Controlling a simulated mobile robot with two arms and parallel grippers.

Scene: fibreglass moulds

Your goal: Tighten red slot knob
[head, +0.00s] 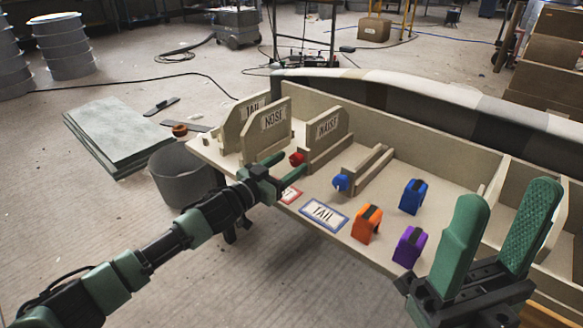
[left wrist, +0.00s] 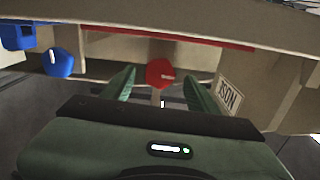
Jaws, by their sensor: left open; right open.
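The red knob (head: 296,159) sits at the front end of a wooden slot beside the upright board labelled "NOSE", on the bench. In the left wrist view the red knob (left wrist: 160,74) appears between and beyond the two fingertips. My left gripper (head: 280,170) is open, just in front of the red knob, apart from it as far as I can tell. Its fingers also show in the left wrist view (left wrist: 161,88). My right gripper (head: 508,225) is open and empty at the right, near the bench's front edge.
A blue knob (head: 341,182) sits on the neighbouring slot. Blue (head: 413,197), orange (head: 366,223) and purple (head: 409,246) clamp-like pieces stand on the bench (head: 450,185). A "TAIL" card (head: 323,213) lies at the front. A grey bin (head: 182,176) stands on the floor at left.

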